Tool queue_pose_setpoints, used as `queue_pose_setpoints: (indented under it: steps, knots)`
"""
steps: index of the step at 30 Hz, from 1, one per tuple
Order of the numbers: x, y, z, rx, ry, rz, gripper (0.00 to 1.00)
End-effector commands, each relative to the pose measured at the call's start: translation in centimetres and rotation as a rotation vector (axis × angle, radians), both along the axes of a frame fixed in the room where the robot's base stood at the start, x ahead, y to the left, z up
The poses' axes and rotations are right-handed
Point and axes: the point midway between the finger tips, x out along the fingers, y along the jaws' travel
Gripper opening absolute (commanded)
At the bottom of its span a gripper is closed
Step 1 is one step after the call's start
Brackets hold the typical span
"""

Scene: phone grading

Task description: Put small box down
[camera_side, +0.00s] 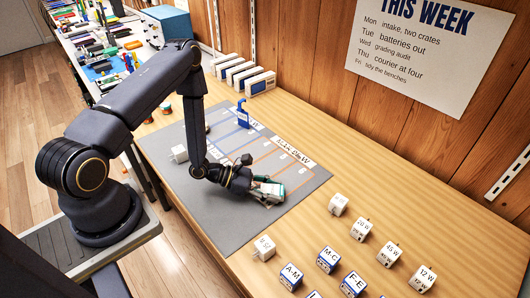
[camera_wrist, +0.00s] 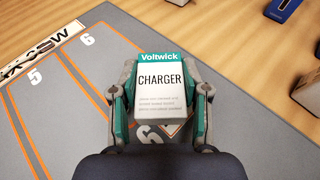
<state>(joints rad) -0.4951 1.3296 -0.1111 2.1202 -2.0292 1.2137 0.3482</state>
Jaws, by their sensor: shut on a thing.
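The small box (camera_wrist: 160,90) is white with a green top band, marked "Voltwick" and "CHARGER". It is between the two fingers of my gripper (camera_wrist: 160,100), which is shut on its sides. In the side view the small box (camera_side: 271,188) is at the end of my gripper (camera_side: 262,195), low over the right part of the grey mat (camera_side: 300,197). I cannot tell whether its underside touches the mat. In the wrist view it hides part of the mat and some of a printed number.
The mat has orange-lined, numbered lanes and a printed label strip (camera_side: 293,151). Several labelled cubes, one marked M-C (camera_side: 328,260), stand on the wood at right.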

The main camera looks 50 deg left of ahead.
Motion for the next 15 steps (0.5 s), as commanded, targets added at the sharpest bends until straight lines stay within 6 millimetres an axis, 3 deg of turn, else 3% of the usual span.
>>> queue_pose_setpoints:
  steps: [5, 6, 13, 15]
  knots:
    - [0.0, 0.01, -0.1, -0.001, 0.001, 0.0, 0.11]
    - [0.01, 0.02, -0.19, -0.001, 0.001, 0.0, 0.47]
    - [0.0, 0.02, -0.14, -0.001, 0.001, 0.0, 0.71]
    - [0.01, 0.02, -0.14, -0.001, 0.001, 0.0, 0.71]
